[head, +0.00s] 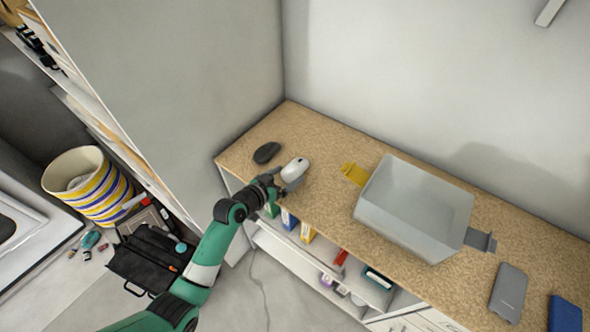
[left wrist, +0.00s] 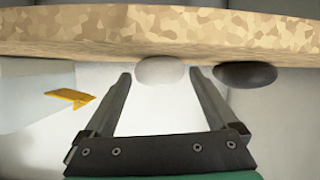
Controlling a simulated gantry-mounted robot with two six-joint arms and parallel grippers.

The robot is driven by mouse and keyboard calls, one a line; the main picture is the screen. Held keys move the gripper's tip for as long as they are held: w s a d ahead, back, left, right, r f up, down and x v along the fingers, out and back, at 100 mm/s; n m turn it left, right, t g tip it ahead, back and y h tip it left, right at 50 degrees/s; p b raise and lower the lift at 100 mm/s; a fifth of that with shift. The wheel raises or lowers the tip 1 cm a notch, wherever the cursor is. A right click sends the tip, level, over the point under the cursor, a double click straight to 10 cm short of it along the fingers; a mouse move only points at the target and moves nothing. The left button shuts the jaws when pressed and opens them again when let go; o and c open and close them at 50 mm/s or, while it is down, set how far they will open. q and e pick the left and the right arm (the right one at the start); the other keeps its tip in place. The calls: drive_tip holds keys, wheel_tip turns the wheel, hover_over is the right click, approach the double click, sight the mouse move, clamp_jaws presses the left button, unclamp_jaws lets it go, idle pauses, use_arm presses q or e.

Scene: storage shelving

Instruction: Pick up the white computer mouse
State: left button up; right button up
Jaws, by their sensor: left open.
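The white computer mouse (head: 295,169) rests on the speckled tan counter (head: 325,190), near its left end. My left gripper (head: 284,183) reaches in from the front edge, right beside the mouse, and partly overlaps it in the head view. In the left wrist view, the open fingers (left wrist: 159,76) point toward the counter. The white mouse (left wrist: 160,70) shows between the fingertips, with a small gap on each side. My right gripper is not in view.
A dark mouse (head: 267,153) lies close by on the left. A grey translucent bin (head: 415,205) stands to the right, with a yellow object (head: 355,174) at its left side. A grey phone-like object (head: 508,292) and a blue item (head: 565,314) lie farther right. Shelves are below the counter.

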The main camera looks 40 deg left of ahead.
sight(291, 174)
use_arm(q)
drive_tip(key=shift+x, duration=0.85)
drive_tip(key=c, duration=1.2)
drive_tip(key=shift+r, duration=0.55)
drive_tip(key=r, duration=0.1)
drive_tip(key=d+r+p, duration=0.1)
drive_tip(key=r, duration=0.1)
drive_tip(key=shift+s+r, duration=0.2)
drive_tip(key=shift+r, duration=0.05)
drive_tip(key=s+d+r+p, duration=0.1)
drive_tip(key=d+r, duration=0.1)
drive_tip(key=d, duration=0.2)
drive_tip(key=s+d+r+p, duration=0.2)
drive_tip(key=d+r, duration=0.1)
drive_tip(key=d, duration=0.1)
drive_tip(key=s+d+r+p, duration=0.2)
drive_tip(key=d+r, duration=0.1)
drive_tip(key=d, duration=0.1)
drive_tip(key=shift+s+r, duration=0.1)
drive_tip(key=shift+r, duration=0.1)
